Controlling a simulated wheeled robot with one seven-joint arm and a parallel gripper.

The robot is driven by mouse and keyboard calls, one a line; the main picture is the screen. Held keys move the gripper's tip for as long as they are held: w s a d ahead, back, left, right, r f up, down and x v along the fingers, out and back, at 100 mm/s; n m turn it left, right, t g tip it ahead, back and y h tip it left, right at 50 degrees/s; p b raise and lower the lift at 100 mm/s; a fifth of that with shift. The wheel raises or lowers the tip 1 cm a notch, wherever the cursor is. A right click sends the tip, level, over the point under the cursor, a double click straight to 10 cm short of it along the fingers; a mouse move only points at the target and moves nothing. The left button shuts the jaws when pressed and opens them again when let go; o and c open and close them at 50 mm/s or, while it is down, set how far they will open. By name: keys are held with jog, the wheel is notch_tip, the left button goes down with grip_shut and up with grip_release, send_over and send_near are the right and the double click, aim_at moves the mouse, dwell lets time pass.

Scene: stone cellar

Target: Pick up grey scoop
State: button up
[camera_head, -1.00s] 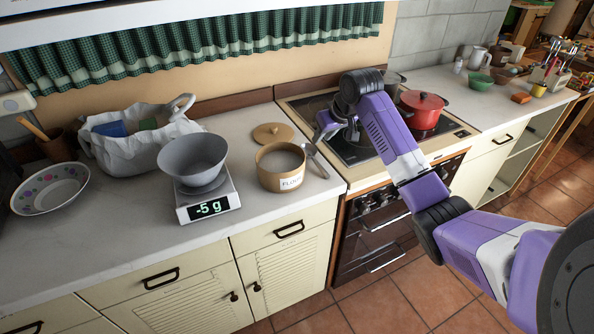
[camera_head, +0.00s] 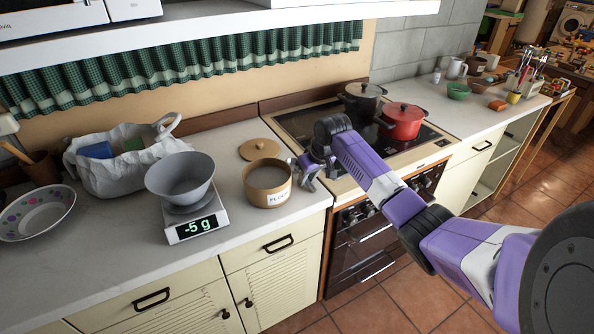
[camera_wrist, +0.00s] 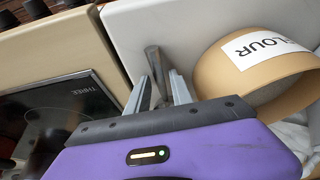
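The grey scoop (camera_wrist: 153,60) shows in the wrist view as a narrow grey shape on the white worktop, beside the flour canister. It runs down between the two fingers of my gripper (camera_wrist: 160,92). The fingers stand apart with the scoop between them, and I cannot tell whether either touches it. The scoop's lower part is hidden by my gripper. In the head view my gripper (camera_head: 307,172) points down at the worktop just right of the canister and largely covers the scoop.
The open flour canister (camera_head: 267,195) stands close left of my gripper, with its lid (camera_head: 260,149) behind. A grey bowl sits on a scale (camera_head: 197,225) reading -5 g. The hob (camera_head: 300,122) with a red pot (camera_head: 402,124) and a dark pot (camera_head: 361,101) is at right.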

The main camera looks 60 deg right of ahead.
grip_shut()
notch_tip(320, 180, up, 10)
jog(key=b, duration=0.1)
jog(key=shift+b, duration=0.35)
